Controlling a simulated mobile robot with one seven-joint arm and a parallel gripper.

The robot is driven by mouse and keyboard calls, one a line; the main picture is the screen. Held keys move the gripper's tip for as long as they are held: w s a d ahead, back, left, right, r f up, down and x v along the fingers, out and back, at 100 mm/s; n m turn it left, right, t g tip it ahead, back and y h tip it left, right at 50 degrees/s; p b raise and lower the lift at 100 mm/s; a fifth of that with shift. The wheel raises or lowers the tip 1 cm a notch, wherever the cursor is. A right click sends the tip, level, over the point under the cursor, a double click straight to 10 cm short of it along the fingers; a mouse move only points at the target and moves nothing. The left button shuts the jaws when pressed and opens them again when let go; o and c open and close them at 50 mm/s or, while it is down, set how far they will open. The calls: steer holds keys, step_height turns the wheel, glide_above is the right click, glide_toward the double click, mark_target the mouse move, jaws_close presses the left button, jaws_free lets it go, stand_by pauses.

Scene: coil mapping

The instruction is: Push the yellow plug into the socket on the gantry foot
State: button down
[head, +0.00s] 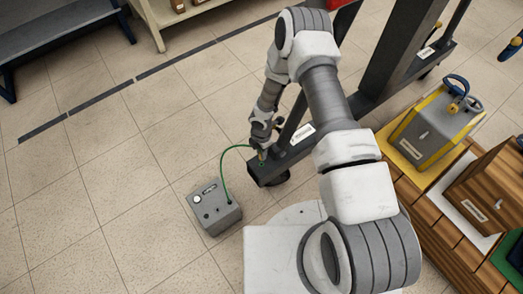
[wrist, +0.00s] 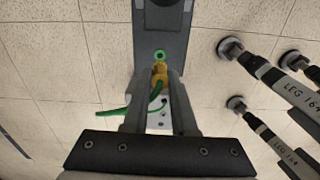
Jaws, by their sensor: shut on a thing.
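The yellow plug (wrist: 159,71) is held between the two fingers of my gripper (wrist: 161,78) in the wrist view. A green cable (wrist: 126,110) runs from the plug and out to the left. The socket, a green ring (wrist: 160,54) around a dark hole, lies on the dark gantry foot (wrist: 145,22), just beyond the plug's tip. I cannot tell whether the plug touches it. In the head view my gripper (head: 262,149) points down over the end of the gantry foot (head: 268,177); the plug is small there and mostly hidden.
A grey box (head: 213,208) with a gauge stands on the tiled floor; the green cable (head: 222,170) arcs from it to my gripper. Wooden pallets with a yellow-grey case (head: 437,130) stand at the right. Several round-footed legs marked LEG 164 (wrist: 297,92) show at the right.

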steer(key=shift+f, duration=0.7)
steer(key=shift+f+b, duration=1.1)
steer(key=shift+b, duration=0.1)
steer(key=shift+f+b, duration=0.95)
steer(key=shift+f, duration=0.1)
steer(key=c, duration=0.6)
jaws_free()
steer(key=shift+c, duration=0.2)
step_height(320, 180, up, 18)
steer(key=p, duration=0.6)
steer(key=shift+f, duration=0.25)
